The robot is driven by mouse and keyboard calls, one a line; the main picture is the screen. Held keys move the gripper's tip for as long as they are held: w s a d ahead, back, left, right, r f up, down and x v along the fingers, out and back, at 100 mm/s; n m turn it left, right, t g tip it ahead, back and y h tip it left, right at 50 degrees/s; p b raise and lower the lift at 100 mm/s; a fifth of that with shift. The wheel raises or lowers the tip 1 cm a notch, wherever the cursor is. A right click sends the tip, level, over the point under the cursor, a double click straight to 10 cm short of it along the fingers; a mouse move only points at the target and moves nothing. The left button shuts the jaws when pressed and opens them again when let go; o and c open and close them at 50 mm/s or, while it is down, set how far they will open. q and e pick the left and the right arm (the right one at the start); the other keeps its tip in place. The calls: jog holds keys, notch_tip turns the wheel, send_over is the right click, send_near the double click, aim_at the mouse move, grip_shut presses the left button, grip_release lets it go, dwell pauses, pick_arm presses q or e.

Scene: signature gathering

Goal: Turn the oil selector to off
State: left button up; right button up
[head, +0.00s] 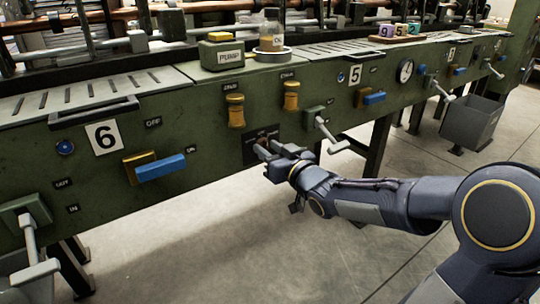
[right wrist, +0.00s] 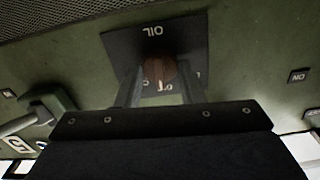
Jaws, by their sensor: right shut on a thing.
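The oil selector is a reddish-brown knob (right wrist: 160,69) on a dark square plate (right wrist: 190,32) lettered OIL, seen upside down in the right wrist view. In the head view the same dark plate (head: 250,154) is on the lower part of the green machine front. My right gripper (head: 262,147) reaches it from the lower right. In the right wrist view its two fingers (right wrist: 159,82) are shut on the knob, one on each side. The gripper hides part of the plate's lettering, so I cannot tell which setting the knob points to. My left gripper is not in view.
Two yellow-brown knobs (head: 236,110) (head: 291,96) sit above the plate. A grey lever (head: 326,132) sticks out just right of my gripper. The floor (head: 240,245) below is open.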

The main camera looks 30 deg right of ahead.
jog(key=shift+n, duration=0.6)
jog(key=o, duration=1)
jog(key=s, duration=0.2)
jog(key=s+p, duration=0.1)
jog(key=s, duration=0.2)
jog(key=s+p, duration=0.1)
jog(key=s, duration=0.1)
jog(key=shift+s+d, duration=0.3)
jog(key=shift+s, duration=0.1)
